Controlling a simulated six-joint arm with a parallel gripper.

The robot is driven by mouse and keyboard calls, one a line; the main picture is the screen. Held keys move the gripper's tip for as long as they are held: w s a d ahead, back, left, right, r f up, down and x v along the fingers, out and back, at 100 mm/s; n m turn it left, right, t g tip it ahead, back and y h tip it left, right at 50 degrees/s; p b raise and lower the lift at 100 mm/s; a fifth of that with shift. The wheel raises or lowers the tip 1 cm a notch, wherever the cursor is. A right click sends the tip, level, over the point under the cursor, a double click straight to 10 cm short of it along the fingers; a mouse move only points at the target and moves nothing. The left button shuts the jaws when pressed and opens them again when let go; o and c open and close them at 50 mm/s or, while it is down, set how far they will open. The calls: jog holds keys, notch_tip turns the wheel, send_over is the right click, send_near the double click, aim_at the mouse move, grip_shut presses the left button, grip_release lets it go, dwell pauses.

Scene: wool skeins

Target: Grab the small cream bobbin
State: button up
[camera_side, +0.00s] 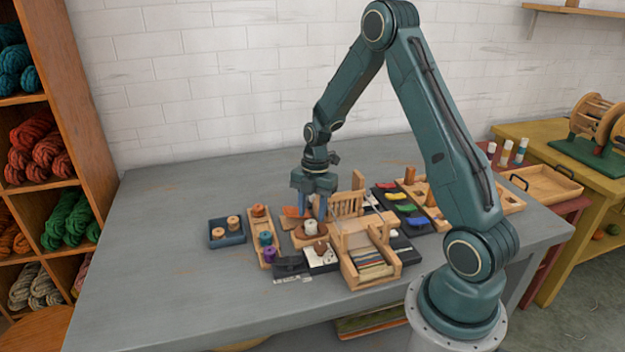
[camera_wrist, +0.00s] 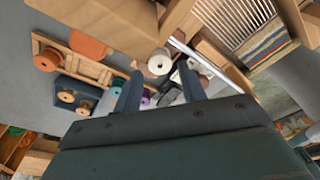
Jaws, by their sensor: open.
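The small cream bobbin (camera_side: 310,227) stands on a wooden holder among the weaving things in the side view. In the wrist view what looks like the same bobbin (camera_wrist: 160,63) is pale, with a dark centre hole, and lies just beyond and between the fingertips. My gripper (camera_side: 312,212) points down, its blue fingers apart and close above or behind the bobbin; the exact gap cannot be told. In the wrist view my gripper (camera_wrist: 158,80) is open, with nothing held between the fingers.
A small wooden loom (camera_side: 352,254) stands close on the right. The table's left part (camera_side: 150,270) is clear.

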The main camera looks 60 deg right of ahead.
aim_at(311, 225)
jog(key=shift+a+f, duration=0.2)
jog(key=shift+f, duration=1.2)
jog(key=shift+c, duration=0.4)
jog(key=c, duration=0.7)
